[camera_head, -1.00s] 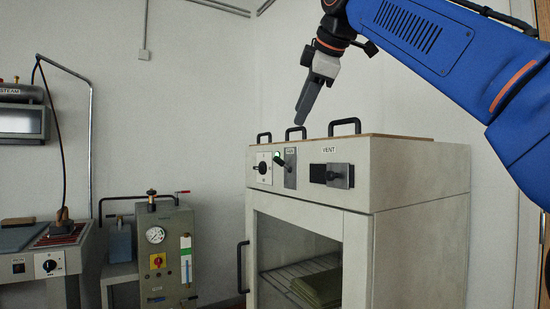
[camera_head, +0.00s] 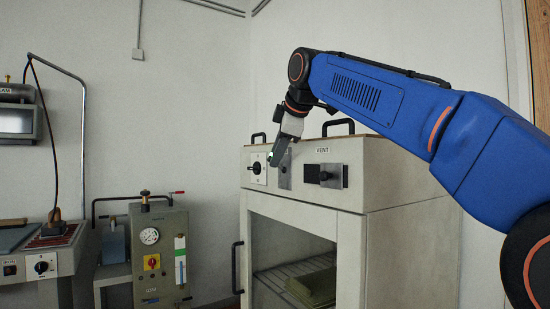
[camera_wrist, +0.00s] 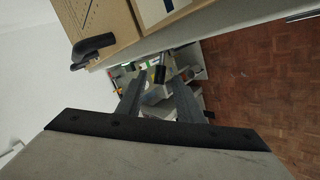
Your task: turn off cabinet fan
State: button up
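The cabinet (camera_head: 300,196) has a front panel with a grey fan switch plate (camera_head: 285,178) and a green light (camera_head: 270,155) beside it. My gripper (camera_head: 279,153) is in front of this plate, pointing down at it, and hides the fan lever and its label in the head view. In the wrist view my gripper (camera_wrist: 158,88) has its two dark fingers apart. A black lever tip (camera_wrist: 160,72) shows between or just beyond the fingertips; I cannot tell whether they touch it.
A rotary dial (camera_head: 257,168) is left of the fan plate, and the vent slider (camera_head: 325,175) is right of it. Black handles (camera_head: 338,126) stand on the cabinet top. A gauge unit (camera_head: 158,250) and a steam station (camera_head: 40,267) stand to the left.

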jog(key=shift+x, duration=1.1)
grip_shut()
jog(key=shift+s, duration=0.1)
notch_tip(320, 180, down, 6)
jog(key=a+n+t+h, duration=0.1)
jog(key=n+t+h, duration=0.5)
jog(key=n+t, duration=0.1)
jog(key=shift+s+f, duration=0.2)
jog(key=shift+s, duration=0.1)
jog(key=shift+t, duration=0.3)
